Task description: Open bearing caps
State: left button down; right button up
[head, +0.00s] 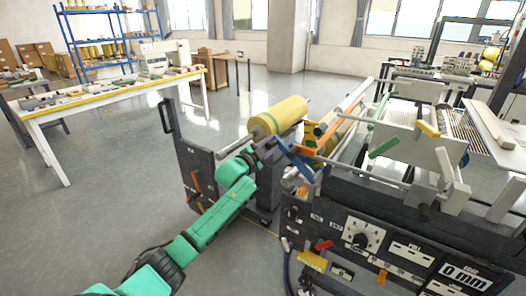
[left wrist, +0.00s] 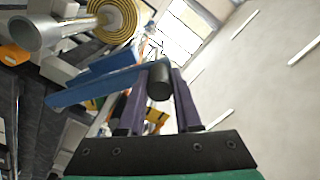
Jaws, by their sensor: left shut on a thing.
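My left gripper (head: 262,151) reaches the near end of the laminating machine, just below the yellow roll. In the left wrist view its two purple fingers (left wrist: 160,100) are shut around the black round knob (left wrist: 159,80) of a blue lever. The blue lever (left wrist: 95,88) runs to the left from the knob, and in the head view it shows (head: 294,147) beside an orange bar (head: 325,158). I cannot tell from these views whether the bearing cap under the lever is open. My right gripper is not in view.
The yellow roll (head: 278,117) sits on its shaft just above the left gripper. Green (head: 383,145) and yellow (head: 428,129) handles stand farther along the machine. The control panel (head: 365,233) is at the front. A white workbench (head: 110,97) stands at left, with clear floor between.

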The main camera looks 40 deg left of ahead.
pick_arm(q)
jog(key=d+r+m+p, duration=0.2)
jog(key=d+r+m, duration=0.2)
jog(key=d+r, duration=0.1)
jog(key=shift+r, duration=0.45)
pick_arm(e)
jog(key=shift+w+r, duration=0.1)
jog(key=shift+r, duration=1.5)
pick_arm(q)
jog(key=shift+w, duration=0.1)
jog(key=c, duration=0.8)
grip_release()
jog(key=shift+d, duration=0.1)
jog(key=shift+c, duration=0.2)
jog(key=shift+o, duration=1.2)
jog(key=shift+d, duration=0.1)
jog(key=shift+f, duration=0.1)
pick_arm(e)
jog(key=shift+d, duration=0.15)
pick_arm(q)
jog(key=shift+f, duration=0.1)
jog(key=s+b, duration=0.2)
jog(key=s, duration=1.2)
jog(key=shift+s+d, duration=0.15)
jog(key=shift+s, duration=0.25)
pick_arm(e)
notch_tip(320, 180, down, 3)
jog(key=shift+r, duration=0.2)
